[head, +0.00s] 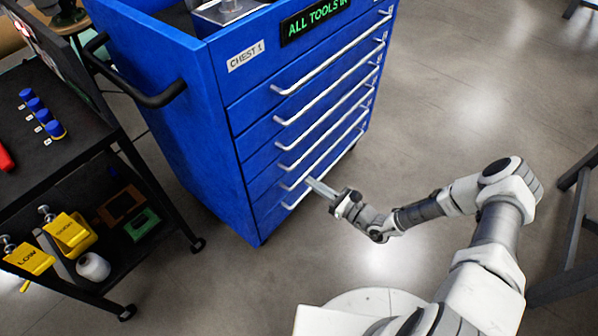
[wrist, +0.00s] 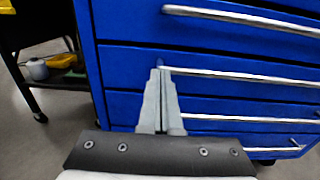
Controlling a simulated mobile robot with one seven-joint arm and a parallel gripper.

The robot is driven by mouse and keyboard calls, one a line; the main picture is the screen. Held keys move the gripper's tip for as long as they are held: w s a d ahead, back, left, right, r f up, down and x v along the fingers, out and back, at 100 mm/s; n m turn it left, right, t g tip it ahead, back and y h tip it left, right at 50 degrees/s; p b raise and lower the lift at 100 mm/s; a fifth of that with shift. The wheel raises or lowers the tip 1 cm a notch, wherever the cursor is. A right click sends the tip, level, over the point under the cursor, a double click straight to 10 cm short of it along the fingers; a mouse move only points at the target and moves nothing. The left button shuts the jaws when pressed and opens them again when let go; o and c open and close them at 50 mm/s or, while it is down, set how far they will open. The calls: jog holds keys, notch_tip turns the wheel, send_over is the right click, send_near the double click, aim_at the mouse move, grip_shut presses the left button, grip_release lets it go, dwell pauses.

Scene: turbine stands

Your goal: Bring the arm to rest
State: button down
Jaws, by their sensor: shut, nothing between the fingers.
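My gripper (head: 315,187) is at the end of my arm, in front of the lower drawers of the blue tool chest (head: 180,130). In the wrist view my gripper (wrist: 160,72) has its fingers together with nothing between them. Its tips overlap the left end of a silver drawer handle (wrist: 240,77) in the picture; I cannot tell whether they touch it. The drawers look closed. The chest carries a "CHEST 1" label and a sign reading "ALL TOOLS IN".
A black cart (head: 75,165) at the left holds several blue-capped items (head: 40,112), yellow tagged pieces (head: 68,233) and a white round object (head: 93,267). A dark metal frame (head: 575,215) stands at the right edge. The floor (head: 440,100) right of the chest is clear.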

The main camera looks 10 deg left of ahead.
jog(key=shift+v, duration=1.3)
jog(key=s+d+r+n+g+h, duration=0.2)
jog(key=r+n+g, duration=0.2)
jog(key=r+n, duration=0.3)
jog(key=s+d+r+n+g+h, duration=0.1)
jog(key=s+r+n+g+h, duration=0.2)
jog(key=r, duration=0.5)
jog(key=s+d+r+n+g+h, duration=0.1)
jog(key=s+d+r+n+g, duration=0.1)
jog(key=r+n+g, duration=0.4)
jog(key=s+d+r+n+t+h, duration=0.3)
jog(key=s+d+r, duration=0.1)
jog(key=r, duration=0.3)
jog(key=s+d+r+n+t+h, duration=0.25)
jog(key=s+r, duration=0.25)
jog(key=r, duration=0.3)
jog(key=s+d+r+n+t+h, duration=0.3)
jog(key=s+d+r+t+h, duration=0.15)
jog(key=r, duration=0.25)
notch_tip(320, 180, up, 16)
jog(key=p, duration=1.6)
jog(key=shift+d+r, duration=0.2)
jog(key=shift+m, duration=0.25)
